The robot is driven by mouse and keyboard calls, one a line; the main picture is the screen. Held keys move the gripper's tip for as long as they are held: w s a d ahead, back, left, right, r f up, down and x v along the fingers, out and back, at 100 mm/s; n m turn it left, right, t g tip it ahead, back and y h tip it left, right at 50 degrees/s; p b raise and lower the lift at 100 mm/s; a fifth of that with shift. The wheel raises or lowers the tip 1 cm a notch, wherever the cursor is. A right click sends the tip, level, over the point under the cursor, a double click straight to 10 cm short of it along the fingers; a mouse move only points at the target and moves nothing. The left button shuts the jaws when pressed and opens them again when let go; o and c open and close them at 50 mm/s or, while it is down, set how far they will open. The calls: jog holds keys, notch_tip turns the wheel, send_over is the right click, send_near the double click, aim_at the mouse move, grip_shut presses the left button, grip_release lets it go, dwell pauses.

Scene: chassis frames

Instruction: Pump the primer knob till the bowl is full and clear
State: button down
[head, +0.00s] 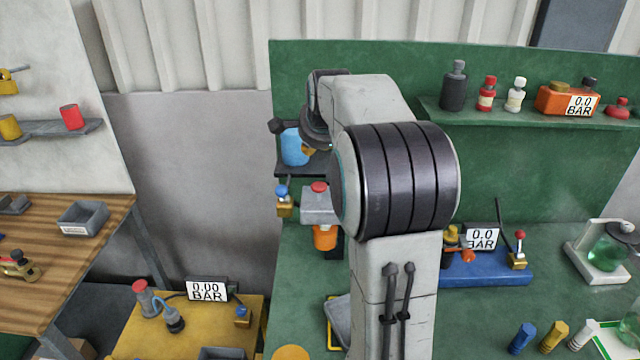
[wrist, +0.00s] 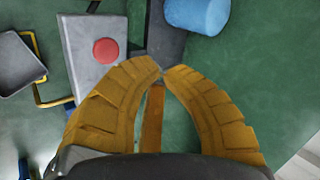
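A red primer knob (head: 319,187) sits on top of a grey filter head (head: 308,205), with an orange bowl (head: 325,238) below it. My arm hides part of this unit. In the wrist view the red knob (wrist: 105,51) is on the grey head (wrist: 88,30), left of and beyond my gripper (wrist: 162,72). My gripper's yellow fingers curve in and their tips meet, apart from the knob, with nothing seen held at the tips. An orange-brown strip (wrist: 152,118) shows between the fingers; I cannot tell what it is. The bowl's contents cannot be made out.
A blue cylinder (head: 295,147) stands on a dark bracket above the filter, close to my gripper. A small blue-knobbed brass valve (head: 284,200) is just left of the head. A blue tray (head: 485,268) with a gauge lies right. A shelf (head: 530,122) holds bottles.

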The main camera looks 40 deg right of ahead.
aim_at(315, 183)
jog(key=shift+w+d+r+m+t, duration=0.1)
jog(key=shift+w+r+m+t, duration=0.1)
jog(key=shift+m, duration=1.05)
jog(key=shift+w+r+m+t, duration=0.1)
jog(key=shift+w+r+m, duration=0.05)
jog(key=shift+m, duration=1.15)
jog(key=shift+w+d+r+m+t, duration=0.1)
jog(key=shift+w+r+m, duration=0.1)
jog(key=shift+m, duration=1.05)
jog(key=shift+f, duration=0.15)
notch_tip(315, 183, down, 7)
jog(key=b, duration=0.5)
jog(key=shift+a+f+b, duration=0.15)
jog(key=shift+f+b, duration=0.05)
jog(key=shift+b, duration=0.15)
jog(key=shift+f+b, duration=0.5)
jog(key=shift+f, duration=0.1)
